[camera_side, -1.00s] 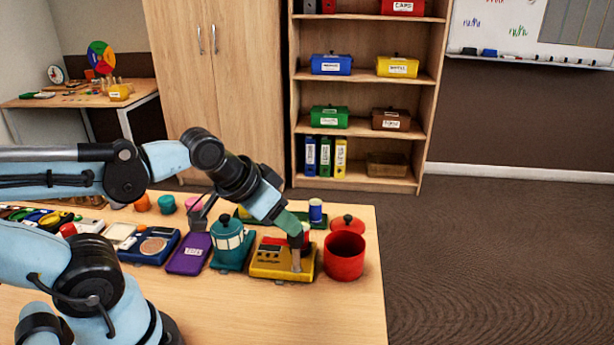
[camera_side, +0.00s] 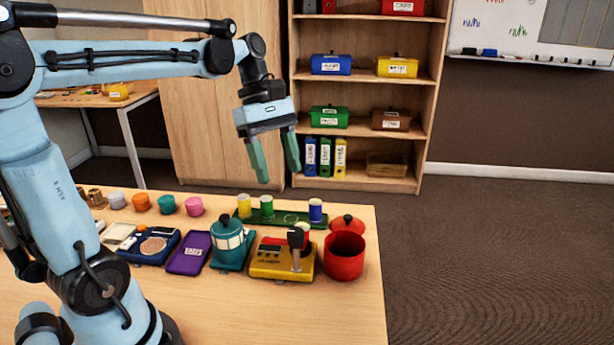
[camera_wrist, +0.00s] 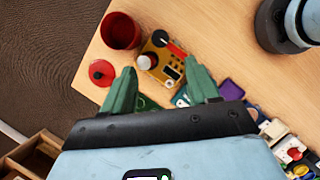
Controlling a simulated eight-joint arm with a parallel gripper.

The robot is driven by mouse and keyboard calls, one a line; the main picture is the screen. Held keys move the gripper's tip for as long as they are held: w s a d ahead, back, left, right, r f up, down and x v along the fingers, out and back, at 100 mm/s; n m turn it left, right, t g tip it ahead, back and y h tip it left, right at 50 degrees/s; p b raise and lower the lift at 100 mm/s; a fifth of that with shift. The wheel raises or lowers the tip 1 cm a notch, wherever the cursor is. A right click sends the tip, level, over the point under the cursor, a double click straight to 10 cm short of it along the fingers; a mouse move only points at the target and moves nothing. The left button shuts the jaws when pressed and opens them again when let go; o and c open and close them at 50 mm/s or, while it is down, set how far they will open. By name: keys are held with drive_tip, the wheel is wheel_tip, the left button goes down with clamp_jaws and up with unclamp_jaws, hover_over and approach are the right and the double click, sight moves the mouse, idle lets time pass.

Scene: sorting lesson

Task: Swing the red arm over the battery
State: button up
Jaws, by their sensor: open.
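A yellow device (camera_side: 268,269) with dark panels stands near the front right of the table, and it also shows in the wrist view (camera_wrist: 158,74). A red arm (camera_wrist: 177,49) lies along its top in the wrist view. A grey upright post with a dark top (camera_side: 296,255) stands on the device. A pale round piece (camera_wrist: 147,62) sits beside the red arm. I cannot tell for certain which part is the battery. My gripper (camera_side: 279,175) is open and empty, raised well above the table behind the device; its green fingers touch nothing.
A red pot (camera_side: 344,262) stands just right of the device, with its red lid (camera_side: 347,223) behind it. A teal lantern-like object (camera_side: 230,245) is close on the left, then a purple case (camera_side: 188,254). A green tray (camera_side: 285,219) with several small cylinders lies behind. The front table is clear.

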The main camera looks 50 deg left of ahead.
sight(295, 231)
drive_tip(key=x, duration=1.2)
drive_tip(key=c, duration=1)
